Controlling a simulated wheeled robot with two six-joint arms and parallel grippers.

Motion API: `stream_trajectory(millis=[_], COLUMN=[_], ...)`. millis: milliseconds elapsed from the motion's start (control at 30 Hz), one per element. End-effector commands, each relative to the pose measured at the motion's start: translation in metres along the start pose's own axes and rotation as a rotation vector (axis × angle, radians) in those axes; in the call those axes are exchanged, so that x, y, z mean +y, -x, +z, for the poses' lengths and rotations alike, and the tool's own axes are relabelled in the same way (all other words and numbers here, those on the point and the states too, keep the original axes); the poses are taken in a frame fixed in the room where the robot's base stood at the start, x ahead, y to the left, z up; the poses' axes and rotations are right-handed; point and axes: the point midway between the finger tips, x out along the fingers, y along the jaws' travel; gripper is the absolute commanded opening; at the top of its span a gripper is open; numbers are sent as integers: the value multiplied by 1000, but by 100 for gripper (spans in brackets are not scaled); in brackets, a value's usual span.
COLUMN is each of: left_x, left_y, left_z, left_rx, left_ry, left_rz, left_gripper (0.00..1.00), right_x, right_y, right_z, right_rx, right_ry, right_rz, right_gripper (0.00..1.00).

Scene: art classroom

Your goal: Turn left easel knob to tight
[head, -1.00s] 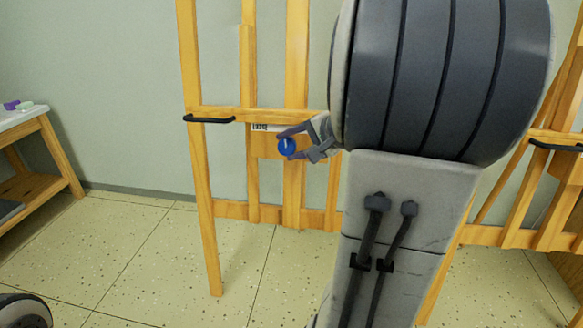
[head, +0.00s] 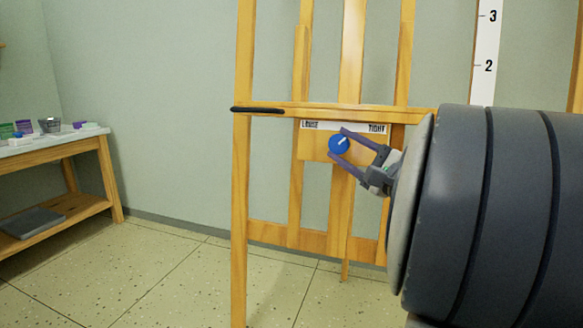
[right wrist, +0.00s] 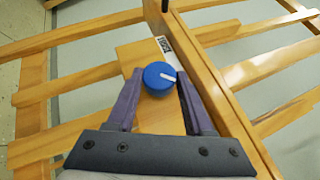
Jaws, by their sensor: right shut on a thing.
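The blue round knob (head: 338,145) sits on a wooden block of the easel (head: 243,200), below a white label strip (head: 343,127) reading LOOSE at left and TIGHT at right. Its white pointer line slants up and right in the head view. My right gripper (head: 341,148) reaches in from the right and is shut on the knob. In the right wrist view the knob (right wrist: 159,78) lies between the two purple fingers, and part of the label shows beyond it. My left gripper is not in view.
A black bar (head: 258,110) sticks out at the left end of the easel's crossbar. A side table (head: 50,145) with small containers stands at the left wall. A numbered white strip (head: 487,60) is at upper right. Floor left of the easel is clear.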

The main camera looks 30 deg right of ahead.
Motion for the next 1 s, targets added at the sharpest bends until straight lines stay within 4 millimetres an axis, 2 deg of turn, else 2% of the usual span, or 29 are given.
stream_trajectory(millis=[33, 400, 1000], left_x=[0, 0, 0], left_y=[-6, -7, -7], left_z=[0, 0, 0], left_rx=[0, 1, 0], left_ry=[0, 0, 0], left_rz=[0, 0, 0], left_gripper=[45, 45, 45], right_x=[6, 4, 5], right_y=[0, -2, -1], right_z=[1, 3, 2], right_rx=[-11, -25, -24], right_ry=[-23, -126, -143], right_rz=[-25, -179, -213], right_gripper=[0, 0, 0])
